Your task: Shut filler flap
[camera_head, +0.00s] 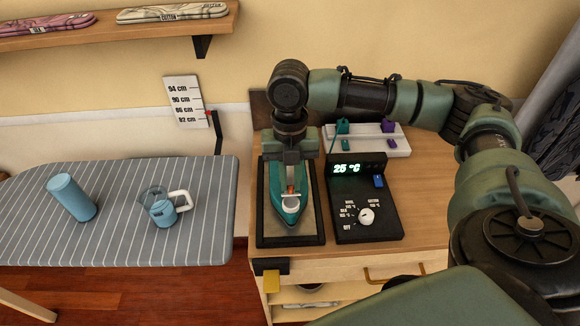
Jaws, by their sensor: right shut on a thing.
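A teal and white iron (289,207) sits on a dark-framed rest (264,240) on the wooden cabinet top. My right gripper (290,184) reaches down over the iron from behind and is shut on a part at its top. A small red-orange bit shows between the fingertips. The gripper covers much of the iron, so I cannot make out the filler flap or tell whether it is open or shut. My left gripper is not in view.
A black control box (361,205) with a dial and a 25 °C display stands right of the iron. A white holder (392,149) with coloured pieces is behind it. A striped ironing board (120,245) at left carries a blue cylinder (72,197) and a jug (168,208).

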